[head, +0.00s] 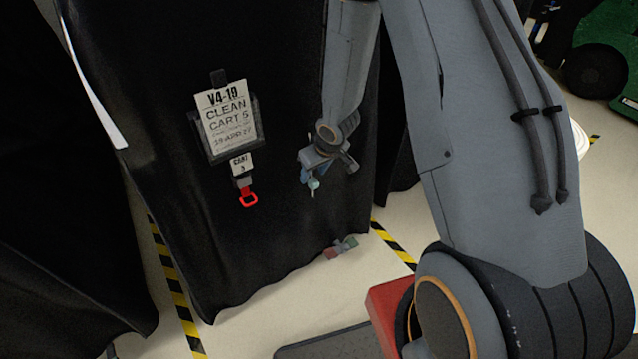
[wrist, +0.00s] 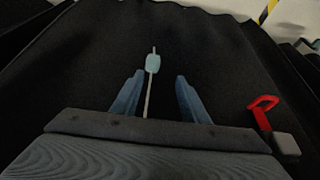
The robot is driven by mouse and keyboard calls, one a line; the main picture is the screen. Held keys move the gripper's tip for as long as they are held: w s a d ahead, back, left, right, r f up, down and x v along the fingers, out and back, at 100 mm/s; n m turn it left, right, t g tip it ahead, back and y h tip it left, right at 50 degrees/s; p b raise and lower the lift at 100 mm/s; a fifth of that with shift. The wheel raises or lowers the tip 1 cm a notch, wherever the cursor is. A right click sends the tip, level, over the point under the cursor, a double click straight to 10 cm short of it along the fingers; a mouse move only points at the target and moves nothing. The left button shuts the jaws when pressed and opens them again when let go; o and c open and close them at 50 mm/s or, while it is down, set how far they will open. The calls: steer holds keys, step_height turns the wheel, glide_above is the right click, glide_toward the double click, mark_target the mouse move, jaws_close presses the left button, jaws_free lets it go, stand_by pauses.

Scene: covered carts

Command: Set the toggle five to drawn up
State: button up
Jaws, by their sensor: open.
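A pale teal toggle (wrist: 152,63) sits on a thin light cord in the wrist view, against the black cover (wrist: 90,50). The cord runs on both sides of it, with the longer stretch reaching back between my fingers. My gripper (wrist: 160,78) is open, with one blue finger on each side of the cord; the toggle is just beyond the fingertips, nearer the left one. I cannot tell its exact depth. In the head view, the toggle (head: 313,183) shows small beside my gripper (head: 308,175), in front of the black cover (head: 270,240). No number shows on it.
Red and green parts (head: 341,248) show at the cover's hem. Another black-covered shape (head: 55,220) stands left.

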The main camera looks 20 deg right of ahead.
mark_target(314, 181)
steer(key=f, duration=0.1)
steer(key=w+d+f, duration=0.1)
steer(key=f, duration=0.1)
steer(key=w+f, duration=0.1)
steer(key=shift+d+f, duration=0.2)
steer(key=shift+f, duration=0.2)
steer(key=shift+x, duration=0.75)
steer(key=shift+a, duration=0.15)
jaws_close()
